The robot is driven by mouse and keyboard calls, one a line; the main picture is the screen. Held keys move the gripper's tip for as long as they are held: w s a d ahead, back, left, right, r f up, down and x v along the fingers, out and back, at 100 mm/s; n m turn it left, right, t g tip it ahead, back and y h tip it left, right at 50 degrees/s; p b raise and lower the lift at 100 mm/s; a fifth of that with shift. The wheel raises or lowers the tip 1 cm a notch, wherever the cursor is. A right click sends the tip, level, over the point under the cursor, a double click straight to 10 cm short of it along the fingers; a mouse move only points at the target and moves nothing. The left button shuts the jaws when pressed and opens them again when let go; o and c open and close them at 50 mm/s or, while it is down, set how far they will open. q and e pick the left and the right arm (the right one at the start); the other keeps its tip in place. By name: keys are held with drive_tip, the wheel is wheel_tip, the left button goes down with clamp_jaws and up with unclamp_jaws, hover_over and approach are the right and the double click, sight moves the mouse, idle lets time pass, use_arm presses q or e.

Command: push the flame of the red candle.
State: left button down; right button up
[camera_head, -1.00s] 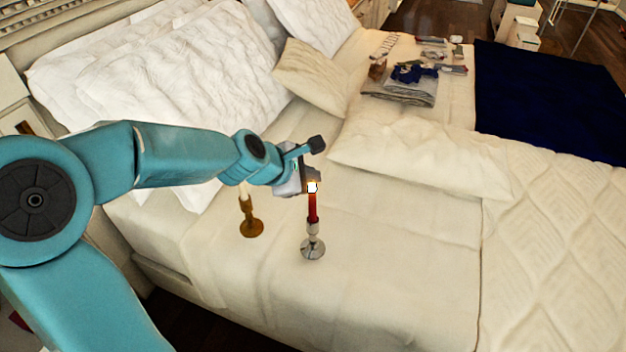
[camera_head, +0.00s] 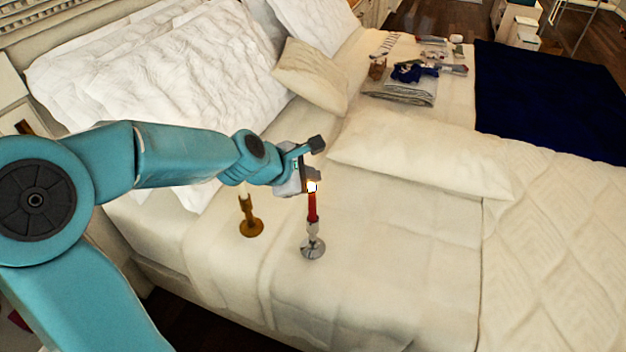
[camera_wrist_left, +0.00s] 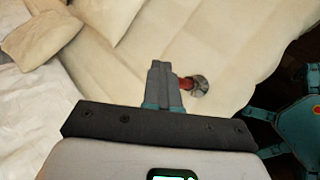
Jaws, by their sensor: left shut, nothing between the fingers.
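The red candle (camera_head: 312,208) stands upright in a silver holder (camera_head: 312,246) on the bed. Its flame (camera_head: 312,187) is a bright spot at the top. My left gripper (camera_head: 312,177) is shut and empty, right at the flame in the head view; I cannot tell whether it touches. In the left wrist view the shut fingers (camera_wrist_left: 162,75) lie just left of the red candle (camera_wrist_left: 186,83), with its holder (camera_wrist_left: 198,86) behind; the flame does not show there. My right gripper is not in view.
Pillows (camera_head: 185,75) lie behind, and a long cushion (camera_head: 420,150) lies to the right. Folded clothes (camera_head: 405,88) are farther back. The sheet in front is clear.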

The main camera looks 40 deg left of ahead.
sight(310, 190)
use_arm(q)
drive_tip(key=shift+f, duration=0.4)
drive_tip(key=shift+r, duration=0.1)
drive_tip(key=shift+r+p, duration=0.3)
drive_tip(key=shift+p, duration=0.1)
wheel_tip(310, 190, up, 6)
drive_tip(key=p, duration=0.6)
